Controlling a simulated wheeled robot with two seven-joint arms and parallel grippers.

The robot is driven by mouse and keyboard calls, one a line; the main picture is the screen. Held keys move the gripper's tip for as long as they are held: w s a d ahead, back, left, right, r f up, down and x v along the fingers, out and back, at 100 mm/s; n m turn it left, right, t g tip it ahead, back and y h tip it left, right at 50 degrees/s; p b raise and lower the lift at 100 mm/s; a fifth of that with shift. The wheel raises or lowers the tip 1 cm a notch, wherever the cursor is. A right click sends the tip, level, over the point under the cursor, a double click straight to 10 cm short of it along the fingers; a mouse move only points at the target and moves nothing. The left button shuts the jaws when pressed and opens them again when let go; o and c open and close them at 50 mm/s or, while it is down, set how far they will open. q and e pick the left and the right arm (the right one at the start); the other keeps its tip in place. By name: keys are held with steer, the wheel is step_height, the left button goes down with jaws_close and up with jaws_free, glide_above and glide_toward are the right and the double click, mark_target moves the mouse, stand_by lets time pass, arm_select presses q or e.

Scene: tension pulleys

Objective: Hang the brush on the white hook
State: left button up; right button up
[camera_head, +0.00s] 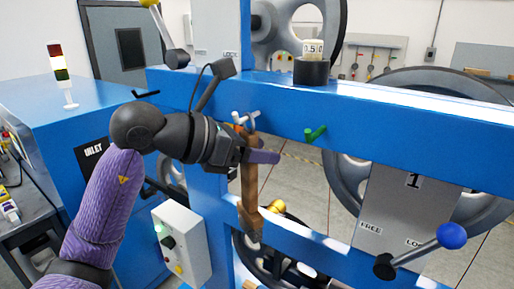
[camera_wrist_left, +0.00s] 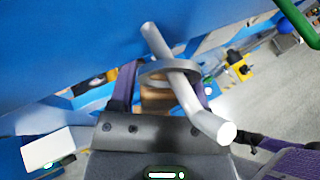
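The brush (camera_head: 250,190) has a wooden handle and points downward, nearly upright, in front of the blue frame. Its grey ring (camera_wrist_left: 155,76) appears to be around the rod of the white hook (camera_wrist_left: 181,88) in the left wrist view. The hook (camera_head: 252,117) also shows in the head view, just above the handle. My left gripper (camera_head: 262,156) is at the top of the handle, below the hook. Its purple fingers stand either side of the handle and look apart from it, though the rod hides part of the gap. My right gripper is out of view.
A green hook (camera_head: 316,133) sticks out of the blue beam (camera_head: 380,125) to the right, and a black hook (camera_head: 146,94) is to the left. A lever with a blue ball (camera_head: 452,236) stands at lower right. A white control box (camera_head: 181,245) is below my left arm.

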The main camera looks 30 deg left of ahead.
arm_select(q)
steer(key=shift+o, duration=1.2)
